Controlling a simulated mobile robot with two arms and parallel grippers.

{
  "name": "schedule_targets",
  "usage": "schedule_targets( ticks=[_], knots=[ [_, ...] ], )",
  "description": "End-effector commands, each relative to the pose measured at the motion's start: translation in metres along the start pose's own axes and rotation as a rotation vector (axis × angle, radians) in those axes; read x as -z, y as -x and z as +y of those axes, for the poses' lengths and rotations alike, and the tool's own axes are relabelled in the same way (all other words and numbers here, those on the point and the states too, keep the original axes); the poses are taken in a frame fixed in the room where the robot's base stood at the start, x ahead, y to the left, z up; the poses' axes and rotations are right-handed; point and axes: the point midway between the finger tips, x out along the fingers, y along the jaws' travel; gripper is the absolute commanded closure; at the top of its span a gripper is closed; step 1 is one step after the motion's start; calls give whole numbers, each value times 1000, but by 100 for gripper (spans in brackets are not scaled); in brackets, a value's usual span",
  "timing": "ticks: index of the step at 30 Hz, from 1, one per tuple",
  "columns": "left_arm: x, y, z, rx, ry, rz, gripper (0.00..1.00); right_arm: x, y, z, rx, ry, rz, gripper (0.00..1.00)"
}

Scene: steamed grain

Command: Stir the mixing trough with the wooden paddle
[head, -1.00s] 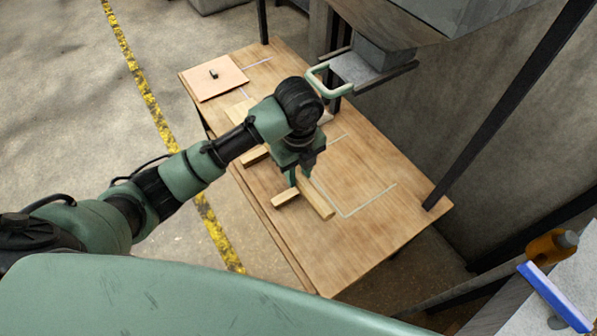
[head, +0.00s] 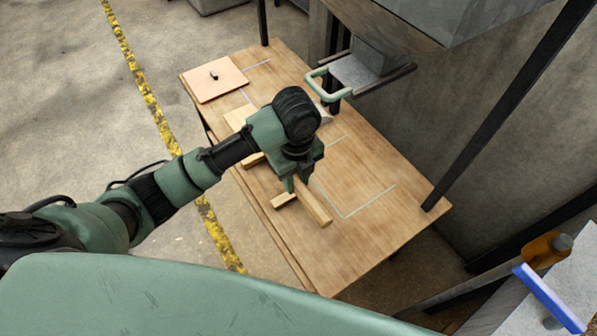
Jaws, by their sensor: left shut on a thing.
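The wooden paddle lies along the wooden table (head: 365,240). Its handle end (head: 314,203) sticks out past my left gripper, and a pale flat wooden part (head: 238,116) shows on the other side of the arm. My left gripper (head: 293,186) points down and is shut on the handle. The middle of the paddle is hidden by my arm. Short wooden blocks (head: 283,201) sit beside the handle; whether the paddle touches them I cannot tell. I cannot make out the mixing trough for certain. My right gripper is not in view.
A pinkish board (head: 214,84) with a small dark knob lies at the table's far left. A pale green handle (head: 329,88) and grey metal unit (head: 368,68) stand at the back. A blue-edged grey surface (head: 552,298) is lower right. The table's right front is clear.

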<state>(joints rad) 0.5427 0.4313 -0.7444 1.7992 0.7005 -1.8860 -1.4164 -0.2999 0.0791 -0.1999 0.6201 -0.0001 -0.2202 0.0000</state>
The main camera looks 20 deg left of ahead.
Motion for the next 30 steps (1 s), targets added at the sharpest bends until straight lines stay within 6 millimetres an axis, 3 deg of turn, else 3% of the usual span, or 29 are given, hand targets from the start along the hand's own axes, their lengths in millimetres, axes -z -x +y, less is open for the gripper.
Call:
schedule_targets(
  ticks=[1, 18, 30],
  knots=[
    [5, 8, 8, -2, 0, -1, 100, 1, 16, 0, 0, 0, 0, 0],
    [57, 6, 74, -1, 0, 0, 100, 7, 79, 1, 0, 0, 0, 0],
    [65, 2, 84, 2, 1, -1, 100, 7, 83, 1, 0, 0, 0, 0]
  ],
)
